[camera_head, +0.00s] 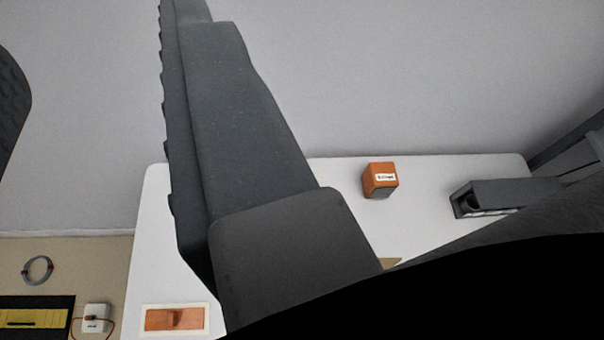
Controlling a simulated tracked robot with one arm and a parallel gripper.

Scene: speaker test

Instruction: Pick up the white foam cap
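I cannot make out a white foam cap in this view. A large dark grey ribbed part of mine (245,110) runs from the top down through the middle and hides part of the white table (450,170). Another dark textured shape (12,95) shows at the left edge. I cannot tell which of these belong to my gripper, and no clear pair of fingertips shows. Nothing held can be seen. A black shape covers the lower right and hides the near side of the table.
An orange box (380,177) with a white label stands on the table. A dark grey device (510,194) lies to its right. An orange piece (165,319) sits on a pale plate. Lower left are a coiled ring (37,270), a white box (95,315) and a yellow item (38,316).

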